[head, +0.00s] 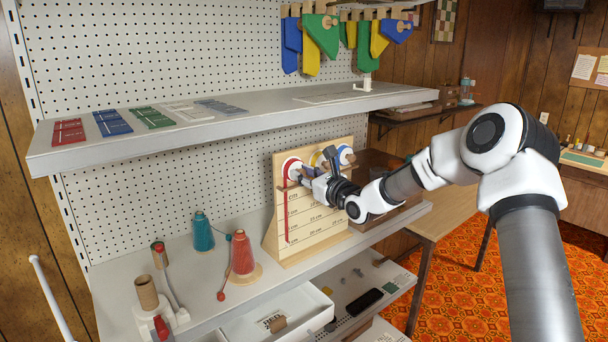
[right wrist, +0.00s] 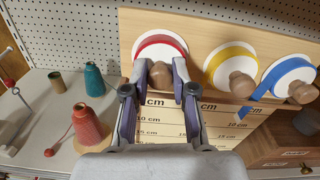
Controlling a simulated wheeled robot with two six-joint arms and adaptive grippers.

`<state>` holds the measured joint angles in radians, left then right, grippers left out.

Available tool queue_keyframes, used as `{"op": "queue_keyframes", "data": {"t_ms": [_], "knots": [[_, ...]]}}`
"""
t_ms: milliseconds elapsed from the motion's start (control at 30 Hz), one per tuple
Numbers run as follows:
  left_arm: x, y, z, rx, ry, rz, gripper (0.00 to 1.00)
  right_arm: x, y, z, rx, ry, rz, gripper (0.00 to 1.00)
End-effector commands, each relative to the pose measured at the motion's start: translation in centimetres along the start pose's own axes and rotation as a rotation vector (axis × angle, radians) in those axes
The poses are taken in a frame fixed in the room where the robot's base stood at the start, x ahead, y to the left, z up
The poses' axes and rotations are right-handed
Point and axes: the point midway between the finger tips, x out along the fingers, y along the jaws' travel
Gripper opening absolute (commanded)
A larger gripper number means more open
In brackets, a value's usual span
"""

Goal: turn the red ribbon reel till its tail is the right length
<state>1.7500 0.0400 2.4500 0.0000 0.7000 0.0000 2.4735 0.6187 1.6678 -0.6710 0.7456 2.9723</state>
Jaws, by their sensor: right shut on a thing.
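The red ribbon reel (head: 291,165) is on the left of a wooden board (head: 271,235) marked with cm lines. It also shows in the right wrist view (right wrist: 148,41), as a white disc with a red ring and a brown wooden knob (right wrist: 160,78). Its red tail (head: 286,220) hangs straight down the board's left side to near the lower marks; the exact end mark is too small to read. My right gripper (right wrist: 160,70) is shut on the knob, one finger on each side. In the right wrist view the gripper hides the tail. My left gripper is out of view.
Yellow (right wrist: 231,62) and blue (right wrist: 287,78) reels sit right of the red one. Teal (head: 203,234) and red (head: 242,255) thread cones stand on the shelf to the left. An upper shelf (head: 230,122) with coloured cards runs above the board.

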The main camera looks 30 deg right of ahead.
Motion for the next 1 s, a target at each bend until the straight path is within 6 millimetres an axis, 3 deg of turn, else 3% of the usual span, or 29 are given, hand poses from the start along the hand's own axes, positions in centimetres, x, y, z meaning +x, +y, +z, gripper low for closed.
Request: {"op": "queue_keyframes", "data": {"t_ms": [267, 300, 333, 733, 867, 1000], "knots": [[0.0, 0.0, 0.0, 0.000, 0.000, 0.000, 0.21, 0.0, -0.1, 0.1, -0.001, -0.003, -0.002, 0.00], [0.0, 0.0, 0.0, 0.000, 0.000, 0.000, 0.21, 0.0, -0.1, 0.1, -0.001, -0.003, -0.001, 0.40], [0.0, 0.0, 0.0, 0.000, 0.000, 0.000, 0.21, 0.0, -0.1, 0.1, -0.001, -0.003, -0.001, 0.51], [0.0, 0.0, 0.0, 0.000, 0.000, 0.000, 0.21, -0.7, -0.1, 0.1, 0.003, -0.001, -0.002, 0.51], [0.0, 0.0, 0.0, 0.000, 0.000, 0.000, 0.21, -3.1, -0.1, 0.1, 0.007, -0.003, -0.001, 0.51], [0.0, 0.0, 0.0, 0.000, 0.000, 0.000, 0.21, -7.0, -0.2, 0.1, 0.013, -0.006, -0.004, 0.51]]}}
